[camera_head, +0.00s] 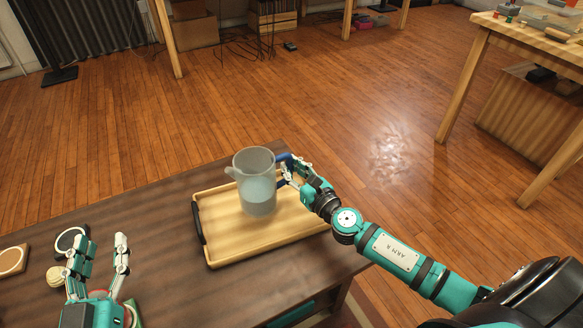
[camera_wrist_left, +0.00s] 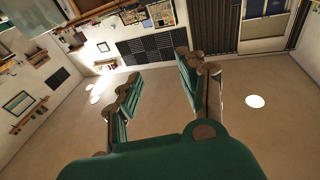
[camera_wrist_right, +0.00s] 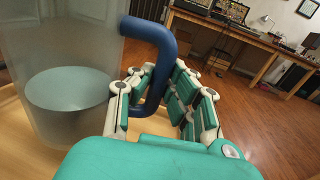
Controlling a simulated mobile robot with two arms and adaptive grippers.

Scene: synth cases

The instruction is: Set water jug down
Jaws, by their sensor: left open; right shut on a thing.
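The water jug (camera_head: 256,187) is clear with a spout on its left and a blue handle on its right. It is upright at the wooden tray (camera_head: 225,252); I cannot tell whether its base touches the tray. The jug (camera_wrist_right: 62,90) holds water partway up. My right gripper (camera_head: 290,170) is shut on the jug's blue handle (camera_wrist_right: 158,50), and it fills the middle of the right wrist view (camera_wrist_right: 160,95). My left gripper (camera_head: 98,250) is open and empty over the table's left part, fingers pointing up; its fingers also show in the left wrist view (camera_wrist_left: 160,85).
The dark wooden table (camera_head: 150,218) carries the tray with its black handle (camera_head: 198,222). A round black-rimmed item (camera_head: 72,238), a small cream item (camera_head: 56,276) and a wooden coaster (camera_head: 12,261) lie at the left. A workbench (camera_head: 490,40) stands far right.

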